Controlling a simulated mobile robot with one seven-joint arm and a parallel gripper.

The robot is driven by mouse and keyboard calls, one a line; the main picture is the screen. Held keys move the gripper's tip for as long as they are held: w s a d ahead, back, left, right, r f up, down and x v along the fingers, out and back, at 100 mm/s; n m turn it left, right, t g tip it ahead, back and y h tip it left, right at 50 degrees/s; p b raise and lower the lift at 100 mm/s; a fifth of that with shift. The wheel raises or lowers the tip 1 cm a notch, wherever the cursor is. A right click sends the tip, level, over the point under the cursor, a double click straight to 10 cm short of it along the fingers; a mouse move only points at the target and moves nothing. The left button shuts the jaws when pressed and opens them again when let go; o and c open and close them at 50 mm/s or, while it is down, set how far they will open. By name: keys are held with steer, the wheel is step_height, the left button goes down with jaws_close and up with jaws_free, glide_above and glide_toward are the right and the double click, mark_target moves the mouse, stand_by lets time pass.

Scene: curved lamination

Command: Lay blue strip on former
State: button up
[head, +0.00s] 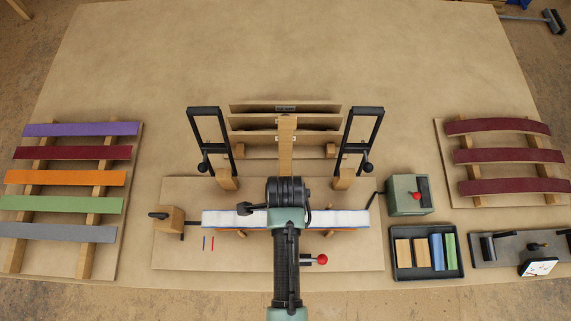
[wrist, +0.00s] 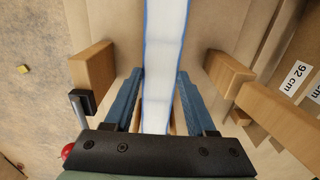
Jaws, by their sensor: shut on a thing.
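The strip (head: 340,217) is white on top with blue edges. It lies lengthwise left to right in the head view, above the board in front of the two black frames. Under it only slivers of wood show, so I cannot tell whether it touches a former there. My gripper (wrist: 160,85) is shut on the strip near its middle; in the wrist view its blue fingers lie along both edges of the white strip (wrist: 165,40). In the head view my arm hides the grip. Wooden blocks (wrist: 95,65) stand on either side of the strip.
Black upright frames (head: 208,140) and upright curved boards (head: 260,122) stand behind. A wooden clamp block (head: 168,220) is at left, a green box (head: 408,195) at right, a red-knobbed lever (head: 322,260) in front. Coloured strips (head: 65,177) and maroon curved pieces (head: 497,155) lie at the sides.

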steer(key=shift+f, duration=0.25)
steer(key=shift+f, duration=0.4)
steer(key=o, duration=1.3)
steer(key=shift+o, duration=0.2)
step_height(320, 180, up, 13)
steer(key=shift+f, duration=0.1)
